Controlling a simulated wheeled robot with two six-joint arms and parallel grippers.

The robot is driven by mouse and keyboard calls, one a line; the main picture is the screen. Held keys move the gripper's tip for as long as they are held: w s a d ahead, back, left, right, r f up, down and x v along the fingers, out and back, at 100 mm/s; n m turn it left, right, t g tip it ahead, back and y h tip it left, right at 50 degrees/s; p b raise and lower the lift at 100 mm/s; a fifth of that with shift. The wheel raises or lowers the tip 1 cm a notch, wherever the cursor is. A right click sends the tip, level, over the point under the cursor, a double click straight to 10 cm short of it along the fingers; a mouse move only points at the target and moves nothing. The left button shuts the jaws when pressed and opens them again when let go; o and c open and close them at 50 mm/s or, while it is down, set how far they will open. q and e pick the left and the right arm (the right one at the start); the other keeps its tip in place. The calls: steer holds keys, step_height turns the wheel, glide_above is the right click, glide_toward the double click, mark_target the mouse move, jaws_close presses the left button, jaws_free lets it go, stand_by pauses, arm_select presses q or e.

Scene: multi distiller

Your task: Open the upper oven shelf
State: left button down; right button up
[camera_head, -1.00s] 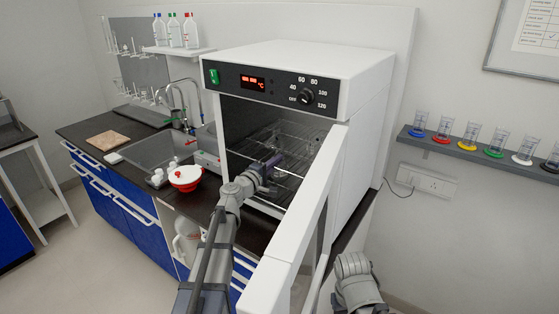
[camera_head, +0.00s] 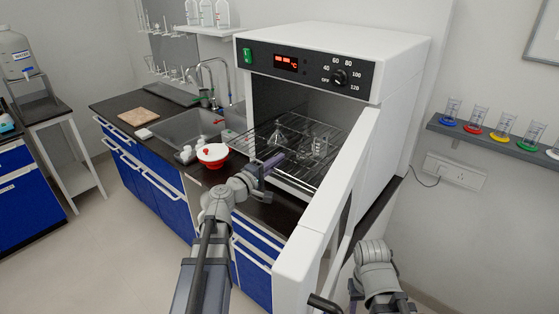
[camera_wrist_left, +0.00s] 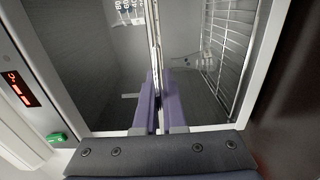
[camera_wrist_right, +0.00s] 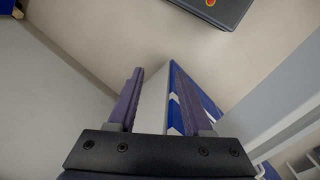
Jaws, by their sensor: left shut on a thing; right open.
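The white oven (camera_head: 404,118) stands on the counter with its door (camera_head: 300,262) swung open toward me. The upper oven shelf (camera_head: 262,130), a wire rack, is partly out of the oven's front and carries clear glassware (camera_head: 281,138). My left gripper (camera_head: 276,160) is shut on the shelf's front edge. In the left wrist view, its fingers (camera_wrist_left: 156,108) pinch the rack, seen edge-on. My right gripper (camera_wrist_right: 158,98) is open and empty in the right wrist view. In the head view, only my right arm's end shows, right of the door.
A red-and-white bowl (camera_head: 213,155) and small white bottles (camera_head: 185,155) stand on the counter left of the oven. A sink (camera_head: 190,128) lies beyond them. A wall shelf (camera_head: 490,142) with coloured-base cylinders is at the right.

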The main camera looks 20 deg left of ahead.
arm_select(q)
steer(key=c, duration=1)
jaws_free()
steer(key=v, duration=0.7)
steer(key=shift+s+a, duration=0.15)
steer(key=shift+s, duration=0.2)
steer(key=shift+s, duration=0.1)
